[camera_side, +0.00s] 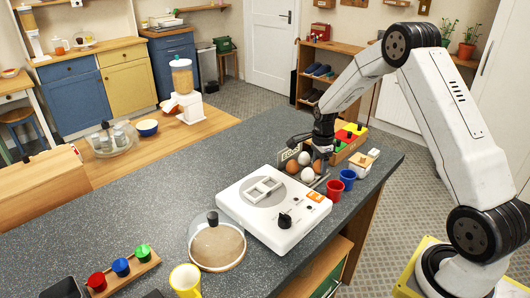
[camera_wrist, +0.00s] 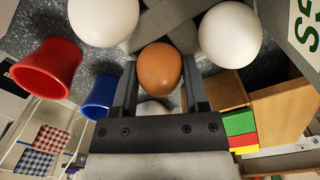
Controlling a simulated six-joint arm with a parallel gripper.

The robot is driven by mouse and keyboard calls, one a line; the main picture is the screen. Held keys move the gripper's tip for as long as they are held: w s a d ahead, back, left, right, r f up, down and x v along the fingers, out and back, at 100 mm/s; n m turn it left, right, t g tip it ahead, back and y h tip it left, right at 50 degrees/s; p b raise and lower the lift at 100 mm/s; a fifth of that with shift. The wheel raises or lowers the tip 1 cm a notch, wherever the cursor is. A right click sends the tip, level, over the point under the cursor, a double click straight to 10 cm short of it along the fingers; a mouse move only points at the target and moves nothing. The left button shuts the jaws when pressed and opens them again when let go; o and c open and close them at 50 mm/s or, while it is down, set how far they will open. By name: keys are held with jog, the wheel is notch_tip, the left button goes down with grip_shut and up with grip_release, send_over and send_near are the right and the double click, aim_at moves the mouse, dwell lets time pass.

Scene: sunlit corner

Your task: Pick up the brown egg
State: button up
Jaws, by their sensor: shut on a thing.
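The brown egg (camera_wrist: 159,68) sits between the two fingers of my gripper (camera_wrist: 160,85) in the wrist view, and the gripper is shut on it. In the side view my gripper (camera_side: 320,158) points down at the egg holder beside the white machine, and the brown egg (camera_side: 317,166) shows small at its fingertips. Whether the egg still touches the holder I cannot tell. White eggs lie close by in the wrist view, one at upper left (camera_wrist: 97,18) and one at upper right (camera_wrist: 230,35). Another pale egg is mostly hidden behind the gripper.
A red cup (camera_side: 335,190) and a blue cup (camera_side: 347,179) stand just in front of the eggs. A box with coloured blocks (camera_side: 350,133) is behind, to the right. The white machine (camera_side: 270,232) stands left of the eggs.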

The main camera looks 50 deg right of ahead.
jog(key=shift+r, duration=0.15)
jog(key=shift+r, duration=1.5)
jog(key=s+a+r, duration=0.5)
jog(key=s+r, duration=0.4)
jog(key=s, duration=0.4)
jog(key=shift+r, duration=0.3)
jog(key=shift+a, duration=0.15)
